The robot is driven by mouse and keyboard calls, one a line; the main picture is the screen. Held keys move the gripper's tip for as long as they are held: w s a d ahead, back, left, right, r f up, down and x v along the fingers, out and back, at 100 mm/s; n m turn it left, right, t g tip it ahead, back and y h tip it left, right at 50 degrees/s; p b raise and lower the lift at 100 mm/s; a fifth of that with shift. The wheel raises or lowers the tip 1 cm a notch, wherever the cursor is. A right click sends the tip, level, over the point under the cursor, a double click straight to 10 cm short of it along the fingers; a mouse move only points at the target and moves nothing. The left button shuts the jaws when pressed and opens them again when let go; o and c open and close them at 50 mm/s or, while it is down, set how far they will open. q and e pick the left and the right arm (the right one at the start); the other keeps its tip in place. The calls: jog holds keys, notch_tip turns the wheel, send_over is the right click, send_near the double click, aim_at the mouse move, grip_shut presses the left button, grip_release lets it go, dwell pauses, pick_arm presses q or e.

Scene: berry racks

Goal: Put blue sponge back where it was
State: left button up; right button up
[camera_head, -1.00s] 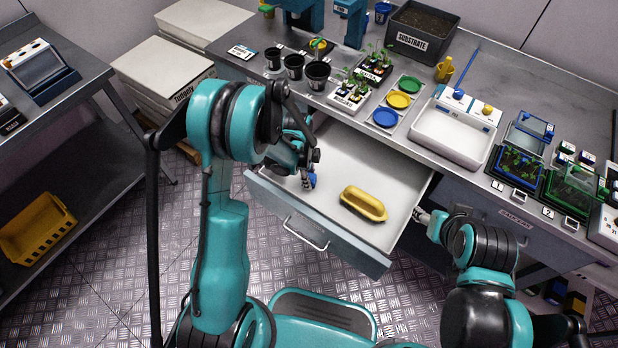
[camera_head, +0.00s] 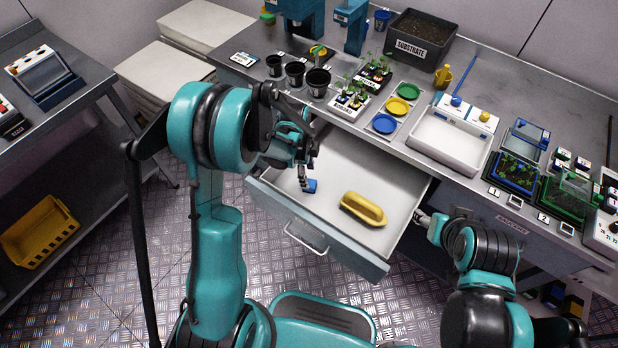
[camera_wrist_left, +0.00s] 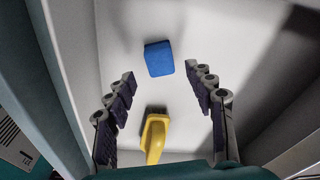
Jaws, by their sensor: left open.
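The blue sponge (camera_head: 309,186) lies on the white floor of the open drawer (camera_head: 345,165), toward its left side. In the left wrist view the sponge (camera_wrist_left: 159,58) sits beyond and between the spread fingers, clear of both. My left gripper (camera_head: 306,172) is open over the drawer, close to the sponge; it also shows in the left wrist view (camera_wrist_left: 163,85) with nothing between its fingers. My right gripper (camera_head: 424,217) is at the drawer's right front edge; its fingers are too small and partly hidden to read.
A yellow brush (camera_head: 363,209) lies in the drawer right of the sponge and shows in the left wrist view (camera_wrist_left: 155,138). The drawer's front panel (camera_head: 318,232) and walls bound the space. The worktop above holds pots, seedlings, coloured dishes and a white tray (camera_head: 450,139).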

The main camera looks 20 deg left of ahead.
pick_arm(q)
jog(key=s+r+n+t+p, duration=0.1)
jog(key=s+r+n, duration=0.15)
jog(key=r, duration=0.35)
jog(key=s+a+r+n+t, duration=0.1)
jog(key=s+r+n, duration=0.15)
jog(key=r, duration=0.35)
jog(key=s+r+n+t+p, duration=0.1)
jog(key=s+r+n, duration=0.15)
jog(key=r, duration=0.35)
jog(key=s+a+r+n+t+y, duration=0.1)
jog(key=s+r+n+t, duration=0.3)
jog(key=s+n, duration=0.5)
jog(key=shift+s+r+n, duration=0.15)
jog(key=shift+s+n, duration=0.05)
jog(key=shift+n, duration=0.35)
jog(key=shift+a, duration=0.1)
